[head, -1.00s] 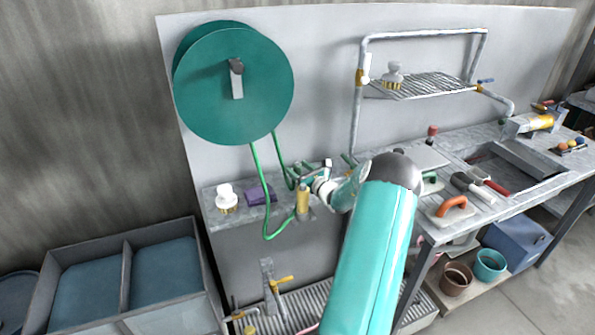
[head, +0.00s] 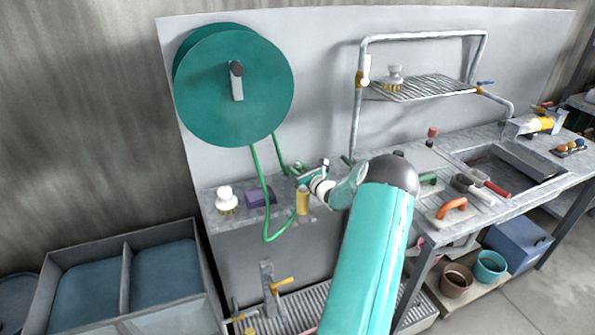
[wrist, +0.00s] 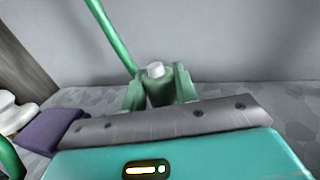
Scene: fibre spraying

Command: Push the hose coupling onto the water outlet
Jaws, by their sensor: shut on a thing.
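My gripper (head: 306,179) is just above the narrow shelf, near the brass-yellow cylinder (head: 303,201) where the green hose (head: 264,200) loops up. In the wrist view its green fingers (wrist: 160,90) are closed around a short green piece with a pale round top (wrist: 155,69), which I take as the hose coupling. Its lower part is hidden by the gripper body. A grey standpipe tap with a yellow lever (head: 281,284) stands lower down over the grated drain; I cannot tell for sure whether it is the water outlet.
The teal hose reel (head: 230,88) hangs above on the wall panel. A white-topped brush (head: 227,199) and a purple block (head: 260,193) are left of my gripper on the shelf. A workbench with tools (head: 450,205) is at the right. A divided basin (head: 120,275) is at lower left.

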